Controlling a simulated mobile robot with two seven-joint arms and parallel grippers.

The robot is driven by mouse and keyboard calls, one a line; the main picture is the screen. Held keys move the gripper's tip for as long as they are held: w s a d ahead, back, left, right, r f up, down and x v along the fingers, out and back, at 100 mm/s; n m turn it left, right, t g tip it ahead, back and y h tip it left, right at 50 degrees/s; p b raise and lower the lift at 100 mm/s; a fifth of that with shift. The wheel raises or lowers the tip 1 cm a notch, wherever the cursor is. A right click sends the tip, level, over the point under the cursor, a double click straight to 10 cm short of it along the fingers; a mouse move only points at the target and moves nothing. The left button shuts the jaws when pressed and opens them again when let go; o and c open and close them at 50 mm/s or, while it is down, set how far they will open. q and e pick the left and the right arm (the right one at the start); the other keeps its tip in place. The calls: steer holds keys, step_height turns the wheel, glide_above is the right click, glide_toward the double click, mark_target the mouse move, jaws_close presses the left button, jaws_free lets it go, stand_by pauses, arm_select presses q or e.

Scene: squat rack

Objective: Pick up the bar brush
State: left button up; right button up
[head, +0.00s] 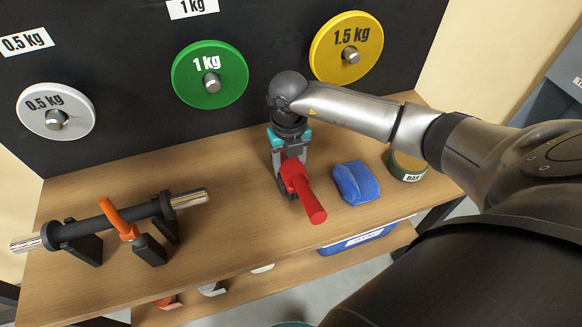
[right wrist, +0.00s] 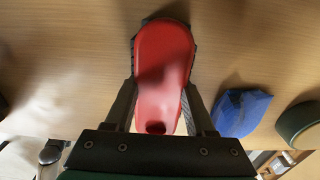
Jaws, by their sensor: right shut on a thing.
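The bar brush (head: 303,192) is red, with a rounded handle that points toward the front of the wooden bench. My right gripper (head: 289,178) reaches down over it from above and is shut on it. In the right wrist view the red brush (right wrist: 163,75) lies between the two dark fingers, with a dark rim around its far end. The brush is at or just above the bench top; I cannot tell if it touches. My left gripper is not in view.
A blue cloth (head: 356,182) and a round tin (head: 407,166) are right of the brush. A short bar (head: 105,222) with an orange clip (head: 117,217) rests on black stands at left. Weight plates, such as the green one (head: 210,75), hang on the black board behind. A lower shelf holds several items.

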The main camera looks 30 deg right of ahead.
jaws_close()
steer(key=shift+r, duration=0.15)
steer(key=shift+r, duration=0.4)
step_height(320, 180, up, 8)
steer(key=p, duration=0.3)
steer(key=shift+f, duration=0.2)
steer(key=shift+r, duration=0.7)
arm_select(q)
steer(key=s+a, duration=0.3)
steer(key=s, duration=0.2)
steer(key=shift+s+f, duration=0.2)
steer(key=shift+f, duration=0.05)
